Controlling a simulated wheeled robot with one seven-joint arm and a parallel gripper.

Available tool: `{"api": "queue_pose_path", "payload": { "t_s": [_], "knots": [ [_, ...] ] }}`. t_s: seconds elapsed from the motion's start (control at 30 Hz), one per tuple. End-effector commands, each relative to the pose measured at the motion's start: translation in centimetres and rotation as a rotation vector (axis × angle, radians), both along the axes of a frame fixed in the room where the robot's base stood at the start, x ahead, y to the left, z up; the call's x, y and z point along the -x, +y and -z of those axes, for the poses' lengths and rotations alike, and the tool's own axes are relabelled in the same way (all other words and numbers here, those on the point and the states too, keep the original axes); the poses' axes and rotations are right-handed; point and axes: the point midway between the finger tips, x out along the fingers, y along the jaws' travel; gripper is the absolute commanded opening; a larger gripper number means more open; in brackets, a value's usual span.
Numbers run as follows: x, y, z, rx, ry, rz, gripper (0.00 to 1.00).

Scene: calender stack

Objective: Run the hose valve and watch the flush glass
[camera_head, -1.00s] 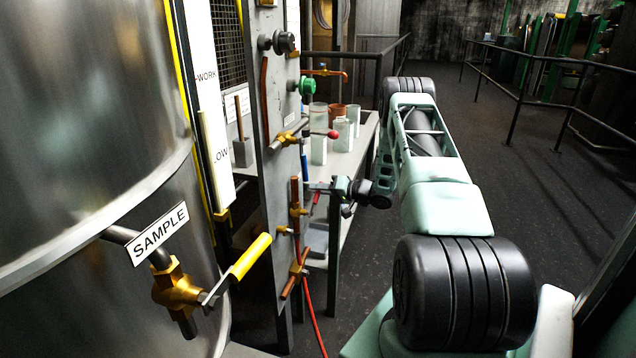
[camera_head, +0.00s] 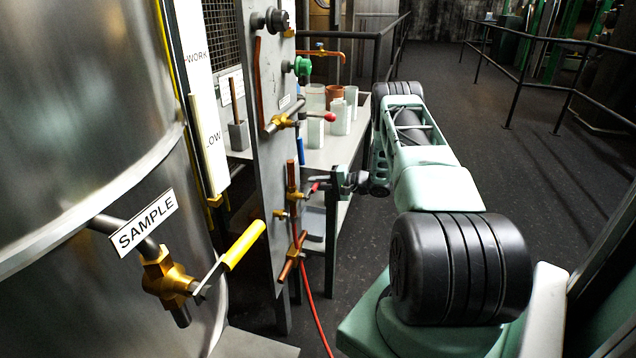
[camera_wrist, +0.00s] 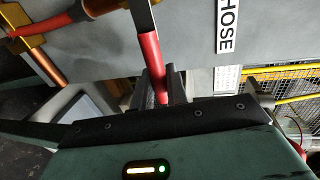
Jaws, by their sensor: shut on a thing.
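The hose valve shows in the wrist view as a red lever handle (camera_wrist: 150,55) on a metal stem, beside a white HOSE label (camera_wrist: 227,27). My gripper (camera_wrist: 165,86) is around the lower end of this handle and shut on it; the fingertips are partly hidden behind the wrist's dark edge. In the head view my gripper (camera_head: 336,182) is at the grey valve panel (camera_head: 272,165), right of brass pipe fittings (camera_head: 293,196). Only a small red piece of the handle (camera_head: 313,187) shows there. I cannot pick out the flush glass for certain.
A SAMPLE valve with a yellow handle (camera_head: 245,246) stands out from the steel tank (camera_head: 80,110) at left. A red hose (camera_head: 313,312) hangs below the panel. Cups and jars stand on a bench (camera_head: 352,148) behind. Open floor (camera_head: 510,170) lies right of my arm.

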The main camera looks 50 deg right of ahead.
Motion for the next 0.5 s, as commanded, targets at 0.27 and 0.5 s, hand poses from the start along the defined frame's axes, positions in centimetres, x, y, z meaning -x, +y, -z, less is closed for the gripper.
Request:
{"api": "queue_pose_path", "payload": {
  "t_s": [0.27, 0.5],
  "knots": [
    [0.13, -0.10, 0.22, -0.011, 0.009, 0.003, 0.00],
    [0.14, -0.09, 0.26, -0.010, 0.009, 0.002, 0.26]
  ]
}}
